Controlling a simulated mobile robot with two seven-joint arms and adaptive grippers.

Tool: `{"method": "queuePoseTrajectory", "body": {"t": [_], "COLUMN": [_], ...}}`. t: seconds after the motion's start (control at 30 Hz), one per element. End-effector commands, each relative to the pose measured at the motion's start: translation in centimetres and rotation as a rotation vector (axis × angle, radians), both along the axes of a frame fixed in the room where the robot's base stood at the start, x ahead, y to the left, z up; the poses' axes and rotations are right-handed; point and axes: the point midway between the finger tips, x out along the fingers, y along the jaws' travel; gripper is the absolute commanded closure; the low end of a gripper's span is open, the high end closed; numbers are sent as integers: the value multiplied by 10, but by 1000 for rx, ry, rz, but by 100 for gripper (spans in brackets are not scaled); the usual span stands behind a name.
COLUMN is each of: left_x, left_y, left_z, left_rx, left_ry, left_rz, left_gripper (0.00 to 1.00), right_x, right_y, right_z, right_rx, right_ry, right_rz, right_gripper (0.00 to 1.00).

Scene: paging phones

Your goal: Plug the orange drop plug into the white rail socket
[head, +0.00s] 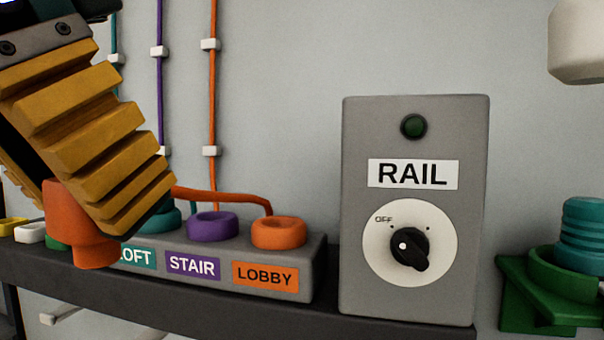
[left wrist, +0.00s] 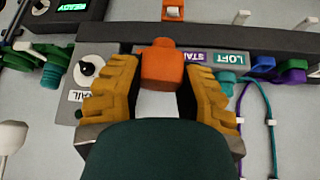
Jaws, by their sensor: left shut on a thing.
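My left gripper (head: 95,215) comes in from the upper left, its yellow ridged fingers shut on the orange drop plug (head: 92,252). The plug hangs in front of the shelf, left of the LOFT label. In the left wrist view the plug (left wrist: 162,65) sits between the two fingers (left wrist: 160,95). A small white piece (head: 30,232) at the far left of the shelf, between yellow and green ones, may be the white rail socket; I cannot tell. My right gripper is not in view.
A grey block (head: 318,262) with LOFT, STAIR and LOBBY labels stands right of the plug. An orange cord (head: 225,193) runs left from its LOBBY ring behind my gripper. The grey RAIL box (head: 410,120) stands further right, beside a green holder (head: 530,300) with a teal piece.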

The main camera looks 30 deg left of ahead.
Motion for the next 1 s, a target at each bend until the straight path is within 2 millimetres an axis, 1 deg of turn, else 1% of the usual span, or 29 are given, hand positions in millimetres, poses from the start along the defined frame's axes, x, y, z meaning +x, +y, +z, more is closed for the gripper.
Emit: {"method": "queuePoseTrajectory", "body": {"t": [0.03,0.23,0.3,0.53,0.87,1.0], "left_x": [0,0,1,1,0,5], "left_y": [0,0,0,0,0,4], "left_z": [7,21,24,35,36,36], "left_rx": [0,0,0,0,0,-1], "left_ry": [-1,-1,-2,-2,-1,0], "left_rz": [0,0,1,1,0,0], "left_gripper": [100,100,100,100,100,100], "right_x": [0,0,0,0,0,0], "right_y": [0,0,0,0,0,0], "right_z": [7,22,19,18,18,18], "right_rx": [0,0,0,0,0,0], "right_ry": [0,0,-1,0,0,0], "right_rz": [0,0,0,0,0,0], "right_gripper": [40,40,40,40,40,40]}}
